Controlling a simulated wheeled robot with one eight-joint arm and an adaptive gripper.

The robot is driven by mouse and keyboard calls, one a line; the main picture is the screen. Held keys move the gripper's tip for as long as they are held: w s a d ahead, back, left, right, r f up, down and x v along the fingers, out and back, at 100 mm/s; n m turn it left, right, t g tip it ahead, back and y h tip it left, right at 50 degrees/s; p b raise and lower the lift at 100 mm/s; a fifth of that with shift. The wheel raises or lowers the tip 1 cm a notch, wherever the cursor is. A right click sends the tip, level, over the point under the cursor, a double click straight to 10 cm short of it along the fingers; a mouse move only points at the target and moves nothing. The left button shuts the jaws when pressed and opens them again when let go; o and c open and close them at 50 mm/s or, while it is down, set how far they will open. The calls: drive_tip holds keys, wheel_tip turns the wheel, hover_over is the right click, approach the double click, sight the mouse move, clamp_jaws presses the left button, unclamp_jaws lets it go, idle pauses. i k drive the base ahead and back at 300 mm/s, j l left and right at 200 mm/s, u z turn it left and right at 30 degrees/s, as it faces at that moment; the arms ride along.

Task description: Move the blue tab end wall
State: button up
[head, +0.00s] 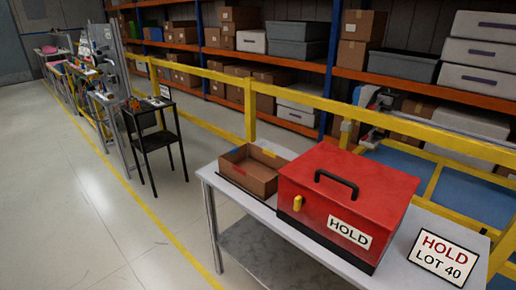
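An open brown cardboard box (252,179) sits at the left end of the light grey table (225,191). The box stands just left of the red HOLD case, on a dark strip or mat. The box's inside is partly visible and looks empty. My gripper is not in view.
The red case (348,190) with a black handle and yellow latch fills the table's middle. A HOLD LOT 40 sign (442,258) lies at right. A yellow rail (249,108) runs behind. A black stand (155,140) is at left; the floor (110,215) between is clear.

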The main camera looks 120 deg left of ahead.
sight(234, 156)
drive_tip(key=u, duration=1)
drive_tip(key=l+u, duration=0.1)
drive_tip(key=u, duration=2.4)
drive_tip(key=k+u, duration=0.1)
drive_tip(key=u, duration=0.35)
drive_tip(key=i+u, duration=0.1)
drive_tip(key=i, duration=0.55)
drive_tip(key=i+l+u, duration=0.1)
drive_tip(key=i, duration=0.5)
drive_tip(key=i+l+u, duration=0.1)
drive_tip(key=i, duration=0.5)
drive_tip(key=i+l+u, duration=0.1)
drive_tip(key=i+l, duration=0.15)
drive_tip(key=i, duration=0.4)
